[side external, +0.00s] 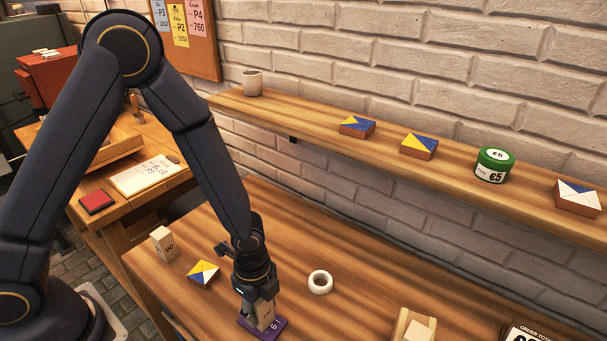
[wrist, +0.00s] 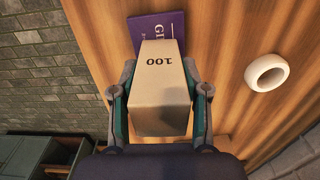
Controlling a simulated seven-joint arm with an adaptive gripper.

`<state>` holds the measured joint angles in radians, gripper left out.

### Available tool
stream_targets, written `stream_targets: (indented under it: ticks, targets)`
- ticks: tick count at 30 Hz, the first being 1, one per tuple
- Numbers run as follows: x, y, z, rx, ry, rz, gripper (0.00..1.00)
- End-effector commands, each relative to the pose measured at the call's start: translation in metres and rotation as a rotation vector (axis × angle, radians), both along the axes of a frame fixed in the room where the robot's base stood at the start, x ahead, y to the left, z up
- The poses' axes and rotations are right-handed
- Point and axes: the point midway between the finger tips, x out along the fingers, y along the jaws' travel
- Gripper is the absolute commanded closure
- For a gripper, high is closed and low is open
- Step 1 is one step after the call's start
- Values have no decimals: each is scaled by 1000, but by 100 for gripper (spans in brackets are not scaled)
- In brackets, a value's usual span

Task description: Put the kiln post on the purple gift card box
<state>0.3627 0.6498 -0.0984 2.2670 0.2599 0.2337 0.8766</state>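The kiln post (wrist: 162,85) is a beige block marked 100, held upright between the fingers of my gripper (wrist: 160,98) in the wrist view. In the side view the post (side external: 264,315) shows below my gripper (side external: 258,296). The purple gift card box (wrist: 152,26) lies flat on the table under the post, its far part showing past the post. In the side view its purple edges (side external: 276,328) show around the post's foot. The post is over the box; I cannot tell whether its bottom touches the box. The fingers press on both sides of the post.
A second beige post (side external: 164,244) and a blue, yellow and white tile (side external: 203,274) stand left on the table. A white ring (side external: 320,282) lies right of my gripper. A wooden item (side external: 414,326) is further right. The wall shelf (side external: 310,128) holds a cup, tiles and a green tin.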

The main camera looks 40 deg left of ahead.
Motion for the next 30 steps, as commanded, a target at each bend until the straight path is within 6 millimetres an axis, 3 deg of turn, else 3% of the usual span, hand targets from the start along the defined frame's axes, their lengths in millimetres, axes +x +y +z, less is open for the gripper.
stream_targets:
  ticks: [5,17,30]
  targets:
    - [0,0,0,0,0,0,34]
    - [1,-1,10,-3,-2,0,34]
    - [1,0,101,-2,-6,1,34]
